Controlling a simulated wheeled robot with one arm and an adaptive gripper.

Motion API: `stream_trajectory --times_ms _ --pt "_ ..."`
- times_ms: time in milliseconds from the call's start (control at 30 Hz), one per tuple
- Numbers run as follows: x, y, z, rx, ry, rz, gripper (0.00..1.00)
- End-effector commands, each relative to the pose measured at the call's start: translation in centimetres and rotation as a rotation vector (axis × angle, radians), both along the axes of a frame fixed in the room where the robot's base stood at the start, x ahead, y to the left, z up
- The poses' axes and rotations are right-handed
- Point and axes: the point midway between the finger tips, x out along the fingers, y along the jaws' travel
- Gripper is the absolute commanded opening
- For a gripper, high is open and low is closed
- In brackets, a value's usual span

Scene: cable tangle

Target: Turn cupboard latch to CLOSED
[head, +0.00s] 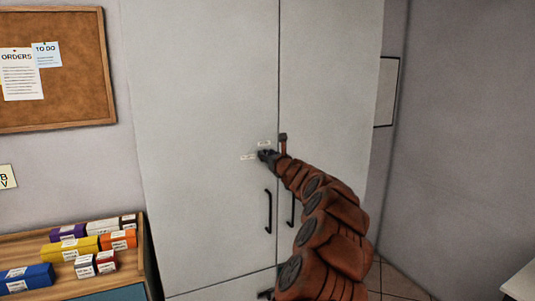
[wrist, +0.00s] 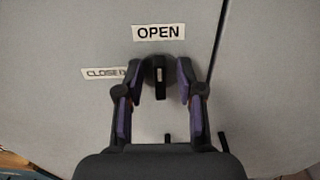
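The cupboard latch (wrist: 158,68) is a dark round knob with an upright grip bar in the wrist view. The OPEN label (wrist: 158,32) is directly above it, and the CLOSED label (wrist: 103,73) is to its left, slightly tilted and partly covered by a finger. My gripper (wrist: 160,80) is open, with one purple-padded finger on each side of the latch. Whether the pads touch it I cannot tell. In the head view my gripper (head: 266,156) is at the cupboard door (head: 205,90) and hides the latch; the small labels show beside it.
Two black door handles, a left one (head: 268,211) and a right one (head: 291,208), are below the latch. A shelf (head: 120,279) with several coloured boxes stands at lower left. A corkboard (head: 75,95) hangs at upper left. A white surface (head: 521,283) is at lower right.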

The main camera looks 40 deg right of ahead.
Motion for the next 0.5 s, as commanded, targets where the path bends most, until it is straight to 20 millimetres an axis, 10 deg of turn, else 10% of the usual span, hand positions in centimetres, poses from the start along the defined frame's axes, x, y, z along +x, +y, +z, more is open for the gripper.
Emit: stream_trajectory --times_ms 500 --pt "0.35 -0.12 0.06 -0.002 -0.002 0.001 0.29"
